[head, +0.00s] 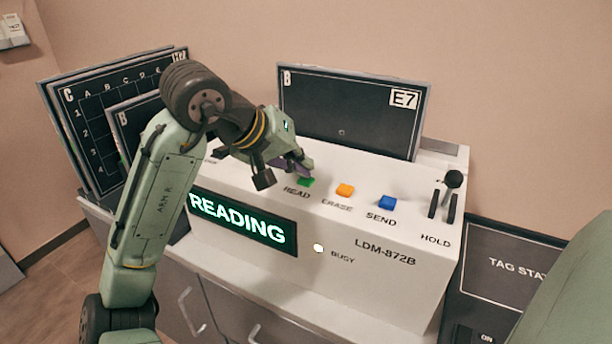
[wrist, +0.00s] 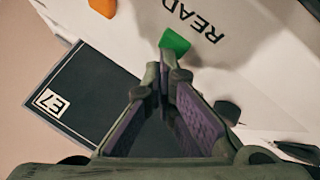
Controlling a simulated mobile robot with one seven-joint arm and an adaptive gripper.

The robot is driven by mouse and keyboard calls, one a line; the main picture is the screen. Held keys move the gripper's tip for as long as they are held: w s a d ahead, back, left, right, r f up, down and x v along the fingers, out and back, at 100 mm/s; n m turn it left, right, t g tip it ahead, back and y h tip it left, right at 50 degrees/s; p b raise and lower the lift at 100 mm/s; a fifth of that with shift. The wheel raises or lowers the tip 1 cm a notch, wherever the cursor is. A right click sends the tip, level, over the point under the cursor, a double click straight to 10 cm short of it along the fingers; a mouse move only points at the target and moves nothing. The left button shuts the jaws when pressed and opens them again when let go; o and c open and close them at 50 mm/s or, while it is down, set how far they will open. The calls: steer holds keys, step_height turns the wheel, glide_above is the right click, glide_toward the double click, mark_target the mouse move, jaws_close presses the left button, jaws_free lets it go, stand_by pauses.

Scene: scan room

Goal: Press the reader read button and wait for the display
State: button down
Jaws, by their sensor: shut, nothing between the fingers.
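The reader (head: 400,290) is a white box marked LDM-872B. Its green READ button (head: 306,181) is on the sloped top, beside the orange ERASE button (head: 345,190) and blue SEND button (head: 388,202). The display (head: 240,221) on its front shows READING in lit letters, and the BUSY lamp (head: 318,248) looks bright white. My gripper (head: 304,168) is shut and empty, its tips right at the green button. In the wrist view the closed fingertips (wrist: 163,70) point at the green button (wrist: 174,42); I cannot tell whether they touch it.
A dark plate marked E7 (head: 350,112) stands at the back of the reader. A lever (head: 453,180) is at the HOLD end. Lettered dark panels (head: 95,110) lean at the left. A dark TAG STA panel (head: 505,262) is at the right.

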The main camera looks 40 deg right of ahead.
steer(key=shift+r+p, duration=0.95)
steer(key=shift+p, duration=0.1)
step_height(320, 180, up, 5)
steer(key=p, duration=0.5)
stand_by(0.5)
